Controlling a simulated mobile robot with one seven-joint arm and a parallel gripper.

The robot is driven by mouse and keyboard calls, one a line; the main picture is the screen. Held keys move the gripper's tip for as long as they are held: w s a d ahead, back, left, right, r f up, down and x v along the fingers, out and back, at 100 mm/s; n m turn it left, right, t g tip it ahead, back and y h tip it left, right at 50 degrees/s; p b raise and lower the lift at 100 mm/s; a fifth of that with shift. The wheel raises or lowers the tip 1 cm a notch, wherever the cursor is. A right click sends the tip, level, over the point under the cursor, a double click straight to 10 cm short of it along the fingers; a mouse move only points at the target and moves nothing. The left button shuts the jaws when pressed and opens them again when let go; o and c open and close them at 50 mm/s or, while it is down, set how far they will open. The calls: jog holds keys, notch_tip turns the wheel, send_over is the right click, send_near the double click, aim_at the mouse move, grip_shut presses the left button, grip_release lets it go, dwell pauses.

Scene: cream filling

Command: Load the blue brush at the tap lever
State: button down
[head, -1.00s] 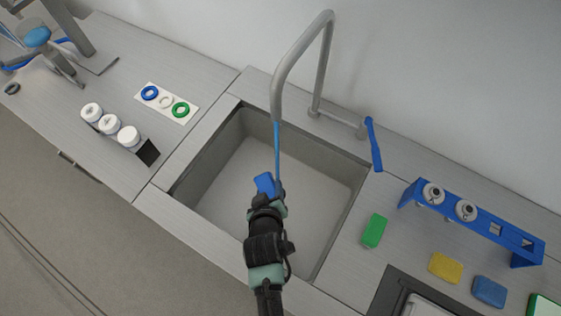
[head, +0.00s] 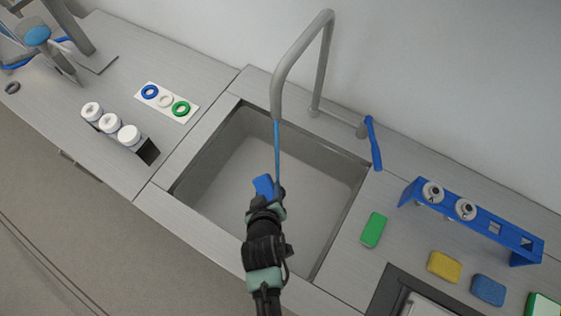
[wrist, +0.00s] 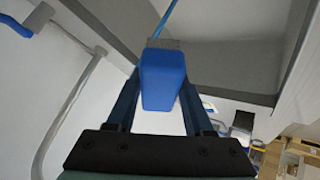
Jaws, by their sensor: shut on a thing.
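My gripper (head: 268,198) is shut on the blue brush (head: 263,186) over the sink basin. In the wrist view the brush (wrist: 163,80) is a blue block between the fingers, with grey bristles (wrist: 163,44) at its far end. A thin blue stream (head: 277,150) hangs from the tap spout (head: 276,105) down to the brush. In the wrist view the stream (wrist: 165,18) comes down at the bristle end; exact contact is hard to tell. The blue tap lever (head: 374,143) is at the tap's right, apart from my gripper.
The sink (head: 235,175) surrounds my gripper. Right of it lie a green block (head: 373,230), a yellow block (head: 444,266), a blue block (head: 488,290) and a blue rack (head: 470,220). White-capped jars (head: 110,123) and a ring card (head: 166,102) are left.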

dwell(0.4)
jog(key=s+a+r+p, duration=0.2)
jog(key=s+r+p, duration=0.2)
jog(key=shift+s+a, duration=0.2)
dwell(0.3)
dwell(0.7)
jog(key=d+f+b, duration=0.1)
jog(key=b, duration=0.2)
jog(key=d+f+b, duration=0.1)
jog(key=b, duration=0.3)
jog(key=shift+w+f, duration=0.3)
jog(key=shift+w, duration=0.1)
jog(key=b, duration=0.3)
jog(key=shift+d+f+n+y, duration=0.2)
jog(key=shift+d+n+y, duration=0.1)
jog(key=shift+d, duration=0.05)
jog(key=shift+d+r+b, duration=0.1)
jog(key=shift+b, duration=0.65)
jog(key=shift+r, duration=0.15)
